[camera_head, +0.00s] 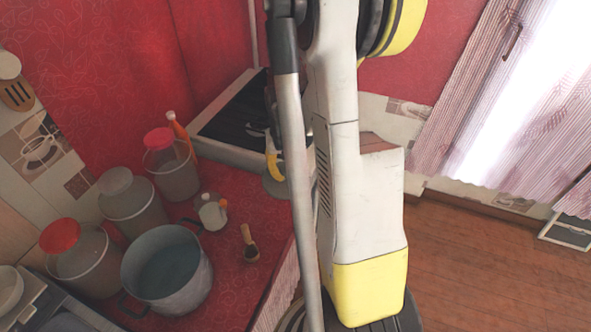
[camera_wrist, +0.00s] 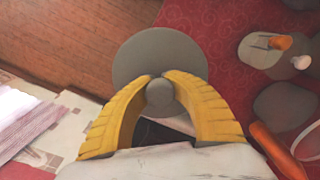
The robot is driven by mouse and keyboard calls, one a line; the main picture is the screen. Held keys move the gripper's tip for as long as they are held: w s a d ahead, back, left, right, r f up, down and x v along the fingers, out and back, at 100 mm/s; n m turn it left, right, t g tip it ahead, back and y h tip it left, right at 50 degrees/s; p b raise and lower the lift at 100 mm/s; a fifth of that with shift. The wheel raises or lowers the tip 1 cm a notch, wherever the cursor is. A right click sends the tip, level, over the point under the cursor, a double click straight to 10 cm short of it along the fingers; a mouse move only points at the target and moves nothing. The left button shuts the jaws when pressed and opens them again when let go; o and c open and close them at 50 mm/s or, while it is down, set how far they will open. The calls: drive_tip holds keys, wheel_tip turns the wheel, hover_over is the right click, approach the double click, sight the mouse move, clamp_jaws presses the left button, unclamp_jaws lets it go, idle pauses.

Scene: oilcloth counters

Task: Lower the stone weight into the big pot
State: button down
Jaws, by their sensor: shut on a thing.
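The stone weight (camera_wrist: 140,58) is a grey disc with a round knob on top. My gripper (camera_wrist: 163,84) has its yellow fingers shut on the knob in the wrist view. In the head view the weight (camera_head: 276,188) hangs at the right edge of the red counter, partly hidden by my arm, with a yellow finger of my gripper (camera_head: 273,166) above it. The big pot (camera_head: 205,283) is a grey metal pot at the front left of the counter, open, with dark bluish contents. The weight is apart from it, behind and to its right.
Several lidded jars (camera_head: 132,208) stand left of and behind the pot. An orange bottle (camera_head: 181,135) stands by a dark-topped tray or stove (camera_head: 232,115) at the back. Wooden floor (camera_head: 470,250) lies right.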

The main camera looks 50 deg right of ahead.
drive_tip(key=w+a+r, duration=0.1)
drive_tip(key=w+a, duration=0.1)
drive_tip(key=a, duration=1.1)
drive_tip(key=w+a+r, duration=0.1)
drive_tip(key=w+a, duration=0.1)
drive_tip(key=a, duration=1.1)
drive_tip(key=w+a+r, duration=0.2)
drive_tip(key=a, duration=1)
drive_tip(key=shift+a, duration=0.4)
drive_tip(key=shift+f, duration=0.1)
drive_tip(key=shift+f+b, duration=5.1)
drive_tip(key=shift+f, duration=0.85)
drive_tip(key=shift+f+b, duration=1)
drive_tip(key=shift+f, duration=0.2)
